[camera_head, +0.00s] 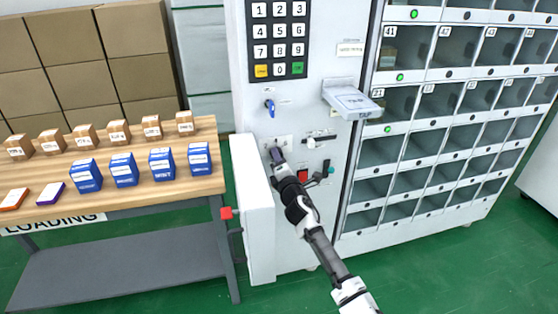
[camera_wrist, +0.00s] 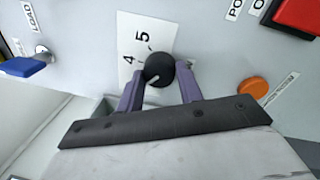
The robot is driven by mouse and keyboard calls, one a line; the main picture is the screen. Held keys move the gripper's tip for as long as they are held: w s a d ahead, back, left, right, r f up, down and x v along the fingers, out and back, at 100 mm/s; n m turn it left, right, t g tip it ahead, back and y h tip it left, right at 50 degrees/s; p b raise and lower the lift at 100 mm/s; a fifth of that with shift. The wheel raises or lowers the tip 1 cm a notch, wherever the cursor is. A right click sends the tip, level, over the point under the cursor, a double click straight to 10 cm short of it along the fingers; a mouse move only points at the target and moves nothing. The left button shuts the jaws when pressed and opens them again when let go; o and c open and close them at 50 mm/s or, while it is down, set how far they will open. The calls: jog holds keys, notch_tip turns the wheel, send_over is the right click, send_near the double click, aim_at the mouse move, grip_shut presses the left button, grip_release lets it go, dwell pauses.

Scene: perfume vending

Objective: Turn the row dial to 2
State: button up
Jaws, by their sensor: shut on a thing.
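The row dial (camera_wrist: 158,68) is a small black round knob with a short pale mark, on a white plate (camera_wrist: 130,52) where the numbers 4 and 5 show. The mark lies toward the lower left in the wrist view; which number it points at I cannot tell. My gripper (camera_wrist: 157,78) has its two purple fingers on either side of the knob, shut on it. In the head view, my gripper (camera_head: 277,156) is at the machine's front panel, hiding the dial; an edge of the plate (camera_head: 287,140) shows. The other numbers are hidden or out of view.
A blue key-like switch (camera_head: 269,107) sits above the dial. A red button (camera_head: 302,175) and an orange button (camera_wrist: 253,88) are close by. A tray (camera_head: 352,101) juts out at upper right. A white door (camera_head: 250,205) and a table (camera_head: 120,205) with boxes stand left.

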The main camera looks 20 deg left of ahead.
jog(key=o, duration=1)
jog(key=b+v, duration=0.2)
jog(key=v, duration=1.2)
jog(key=shift+w+a+r, duration=0.1)
jog(key=shift+r, duration=0.05)
